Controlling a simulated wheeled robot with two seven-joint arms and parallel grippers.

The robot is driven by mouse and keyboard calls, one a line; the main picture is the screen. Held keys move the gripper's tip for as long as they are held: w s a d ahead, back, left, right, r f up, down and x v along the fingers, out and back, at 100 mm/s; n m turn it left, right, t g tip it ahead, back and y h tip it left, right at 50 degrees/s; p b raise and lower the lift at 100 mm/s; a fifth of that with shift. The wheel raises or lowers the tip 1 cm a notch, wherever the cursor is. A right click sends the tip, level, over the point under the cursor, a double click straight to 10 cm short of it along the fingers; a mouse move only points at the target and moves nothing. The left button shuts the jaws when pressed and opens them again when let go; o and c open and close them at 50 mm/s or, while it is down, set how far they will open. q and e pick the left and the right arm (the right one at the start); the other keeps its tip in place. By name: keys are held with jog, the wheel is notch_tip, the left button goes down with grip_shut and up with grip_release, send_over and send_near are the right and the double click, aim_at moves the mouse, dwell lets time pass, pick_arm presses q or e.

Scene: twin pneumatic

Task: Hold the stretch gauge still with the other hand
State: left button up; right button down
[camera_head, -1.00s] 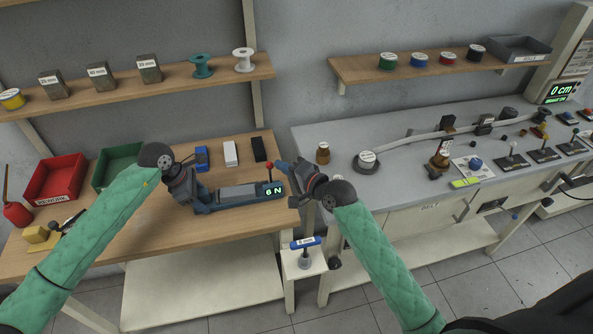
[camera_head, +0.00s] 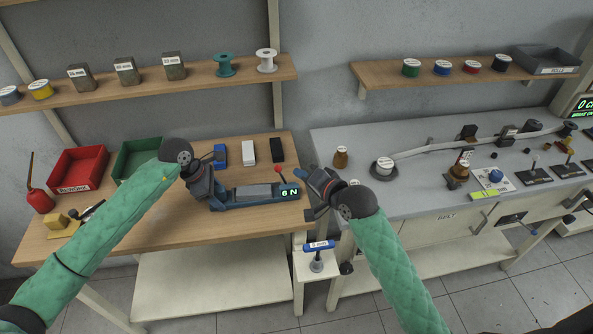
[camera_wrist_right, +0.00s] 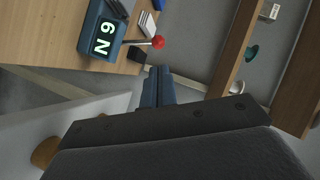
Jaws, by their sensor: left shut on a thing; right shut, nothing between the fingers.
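The stretch gauge (camera_head: 254,193) is a dark blue device with a grey top block, a lit green "6 N" readout and a red-knobbed lever, lying on the wooden bench. Its readout end shows in the right wrist view (camera_wrist_right: 100,40). My left gripper (camera_head: 212,197) is shut on the left end of the stretch gauge; its fingers are partly hidden by the wrist. My right gripper (camera_head: 308,178) is shut and empty, just right of the readout end, apart from it. Its closed fingertips (camera_wrist_right: 159,72) show in the right wrist view near the red-knobbed lever.
Blue, white and black blocks (camera_head: 249,151) lie behind the gauge. A red bin (camera_head: 78,170) and a green bin (camera_head: 135,160) stand at the back left. A small stand with a blue-handled tool (camera_head: 319,246) sits below my right gripper. A grey bench (camera_head: 400,200) stands to the right.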

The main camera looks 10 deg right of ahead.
jog(key=v, duration=0.5)
pick_arm(q)
jog(key=o, duration=1.2)
jog(key=shift+o, duration=0.2)
